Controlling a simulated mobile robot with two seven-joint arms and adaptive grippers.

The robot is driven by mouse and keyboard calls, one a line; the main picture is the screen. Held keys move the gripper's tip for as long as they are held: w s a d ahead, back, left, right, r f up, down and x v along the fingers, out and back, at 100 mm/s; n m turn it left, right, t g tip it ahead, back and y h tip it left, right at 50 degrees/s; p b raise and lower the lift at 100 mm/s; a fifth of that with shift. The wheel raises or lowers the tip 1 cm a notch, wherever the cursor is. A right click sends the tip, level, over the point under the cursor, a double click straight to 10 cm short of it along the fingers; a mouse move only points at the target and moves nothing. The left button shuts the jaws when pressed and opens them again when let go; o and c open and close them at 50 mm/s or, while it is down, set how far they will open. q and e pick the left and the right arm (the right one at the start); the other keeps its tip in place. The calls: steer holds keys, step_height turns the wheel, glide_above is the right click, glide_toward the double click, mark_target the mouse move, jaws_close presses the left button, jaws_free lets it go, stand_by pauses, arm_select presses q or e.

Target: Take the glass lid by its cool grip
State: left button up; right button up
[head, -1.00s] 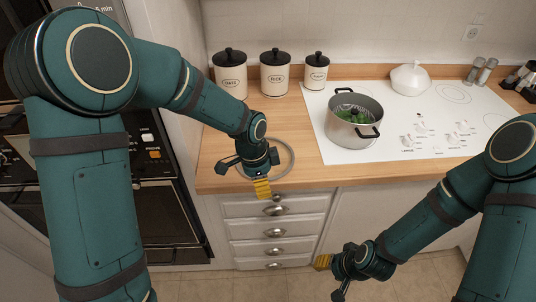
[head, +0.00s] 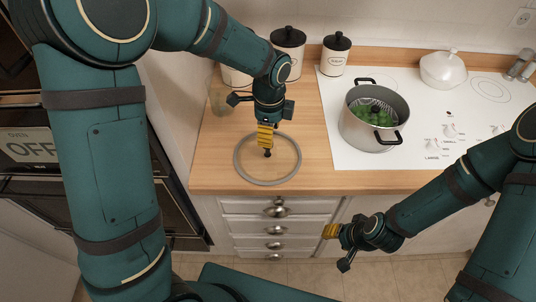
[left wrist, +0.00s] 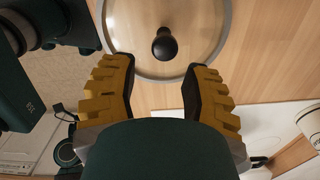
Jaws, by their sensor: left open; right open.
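The glass lid (head: 238,170) lies on the wooden counter, a clear disc with a grey rim. Its black knob (head: 267,153) stands at the centre, and it also shows in the left wrist view (left wrist: 164,44). My left gripper (head: 266,140) is above the lid, open and empty, its yellow-backed fingers pointing down. In the left wrist view, the knob appears just beyond the gap between the open left fingertips (left wrist: 160,65). I cannot tell whether they touch the lid. My right gripper (head: 336,248) is open and empty, in front of the drawers and well away from the lid.
A steel pot (head: 362,132) with green food and black handles stands on the white cooktop (head: 350,159). A white lidded dish (head: 443,72) is behind it. Canisters (head: 336,55) line the wall. A wall oven with an OFF sign (head: 30,146) is at left.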

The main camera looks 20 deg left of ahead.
mark_target(268, 154)
arm_select(q)
steer(key=f, duration=0.5)
steer(key=f+b, duration=0.1)
steer(key=f, duration=0.2)
steer(key=shift+w+a+f, duration=0.1)
steer(key=shift+w+a, duration=0.15)
jaws_close()
